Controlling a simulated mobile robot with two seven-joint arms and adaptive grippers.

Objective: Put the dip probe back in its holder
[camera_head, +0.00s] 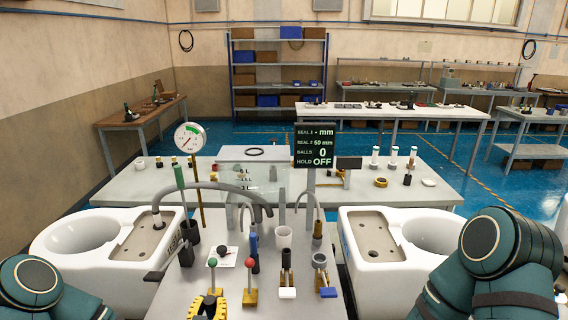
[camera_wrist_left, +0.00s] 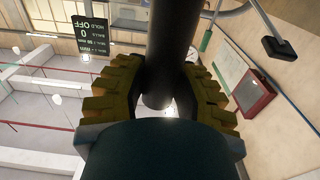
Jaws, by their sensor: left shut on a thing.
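My left gripper (camera_head: 207,305), with its yellow ridged fingers, is low in the head view, over the near edge of the bench. In the left wrist view the gripper (camera_wrist_left: 157,95) is shut on a dark cylinder (camera_wrist_left: 172,45), which runs up out of the picture. Its round end shows between the fingers. I cannot tell from these frames whether this cylinder is the dip probe. A green-handled rod (camera_head: 179,176) stands over a black cup (camera_head: 187,256), which may be a holder. The dip probe's holder cannot be picked out for certain. My right gripper is out of view.
Levers with a green ball (camera_head: 212,262) and a red ball (camera_head: 249,263) stand close to the left gripper. White toilet bowls (camera_head: 75,246) flank the bench. A sign (camera_head: 314,145) rises behind.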

